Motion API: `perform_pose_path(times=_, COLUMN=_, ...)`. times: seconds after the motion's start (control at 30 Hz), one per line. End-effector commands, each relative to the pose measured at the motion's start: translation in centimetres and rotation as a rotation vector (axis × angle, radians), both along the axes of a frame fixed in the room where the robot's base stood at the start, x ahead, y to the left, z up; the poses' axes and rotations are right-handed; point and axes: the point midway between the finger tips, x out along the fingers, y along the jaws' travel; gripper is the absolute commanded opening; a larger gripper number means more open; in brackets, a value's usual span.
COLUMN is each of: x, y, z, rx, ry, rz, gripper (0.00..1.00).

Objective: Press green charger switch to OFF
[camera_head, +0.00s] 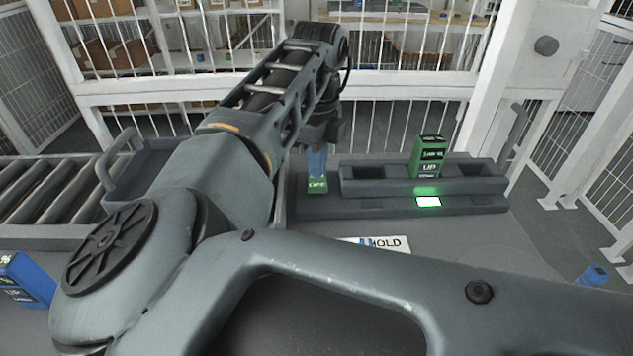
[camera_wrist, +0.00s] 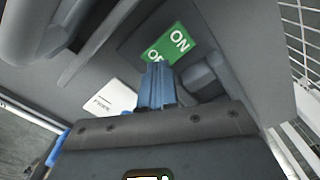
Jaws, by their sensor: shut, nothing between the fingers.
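A green label reading ON and partly OFF (camera_wrist: 170,45) shows in the wrist view just beyond my fingertips, which cover part of the OFF lettering. The same green label (camera_head: 317,186) shows small in the head view at the left end of the dark charger rack (camera_head: 375,205). My gripper (camera_wrist: 157,72) has blue fingers held together, empty, pointing at the label; in the head view my gripper (camera_head: 317,163) is right above it. Contact cannot be told. The switch lever itself is not clearly visible. A green battery marked UP (camera_head: 428,160) stands in the rack behind a lit green indicator (camera_head: 428,202).
A white HOLD card (camera_head: 385,243) lies on the grey table in front of the rack. A blue battery (camera_head: 25,282) is at the left edge and a blue item (camera_head: 592,275) at the right. A dark tray (camera_head: 130,180) and roller conveyor lie left. White mesh fencing stands behind.

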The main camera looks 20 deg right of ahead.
Motion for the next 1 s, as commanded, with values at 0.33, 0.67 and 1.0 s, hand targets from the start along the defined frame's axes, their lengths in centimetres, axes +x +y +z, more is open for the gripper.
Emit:
perform_pose_path(times=0.33, x=0.0, y=0.0, z=-0.3, rx=0.000, ry=0.000, rz=0.000, gripper=0.00)
perform_pose_path(times=0.67, x=0.0, y=0.0, z=-0.8, rx=0.000, ry=0.000, rz=0.000, gripper=0.00)
perform_pose_path(times=1.0, x=0.0, y=0.0, z=-1.2, rx=0.000, ry=0.000, rz=0.000, gripper=0.00)
